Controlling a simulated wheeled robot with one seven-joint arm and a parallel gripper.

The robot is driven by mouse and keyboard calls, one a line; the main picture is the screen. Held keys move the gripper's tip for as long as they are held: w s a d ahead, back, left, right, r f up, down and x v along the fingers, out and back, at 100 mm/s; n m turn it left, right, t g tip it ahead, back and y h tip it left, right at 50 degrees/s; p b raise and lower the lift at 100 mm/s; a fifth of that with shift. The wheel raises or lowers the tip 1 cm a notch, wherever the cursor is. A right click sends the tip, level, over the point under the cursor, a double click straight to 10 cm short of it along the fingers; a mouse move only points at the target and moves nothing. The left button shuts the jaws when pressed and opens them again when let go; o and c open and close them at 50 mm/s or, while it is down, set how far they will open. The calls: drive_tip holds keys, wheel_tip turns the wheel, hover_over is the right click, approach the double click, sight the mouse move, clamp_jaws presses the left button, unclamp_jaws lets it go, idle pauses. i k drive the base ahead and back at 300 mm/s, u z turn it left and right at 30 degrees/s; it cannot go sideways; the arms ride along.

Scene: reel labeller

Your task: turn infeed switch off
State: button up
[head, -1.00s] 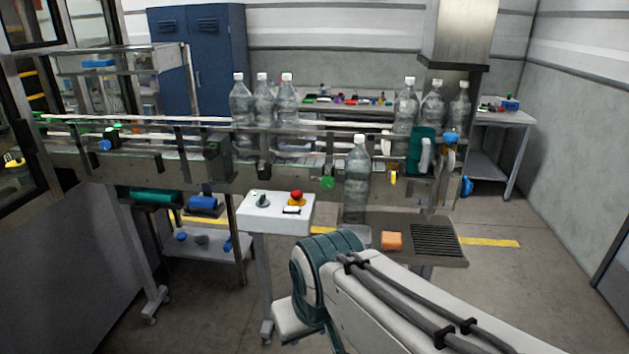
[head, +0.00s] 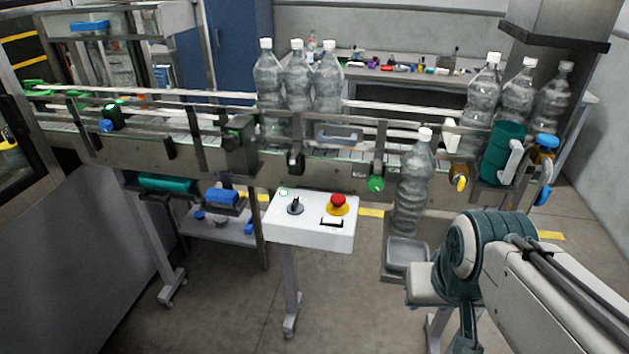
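A white control box (head: 312,229) stands on a grey post in front of the conveyor. Which way the switch knob points is too small to tell surely. My arm reaches in at the lower right, to the right of the box and apart from it. My gripper's fingers are not visible.
The conveyor (head: 200,150) runs behind the box with several clear bottles on it. One bottle (head: 412,190) stands in front of it, by a grey tray (head: 407,254). A grey panel (head: 90,250) stands at left. The floor before the box is clear.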

sight(295, 207)
drive_tip(key=u, duration=0.35)
drive_tip(key=i, duration=0.9)
drive_tip(key=u, duration=0.6)
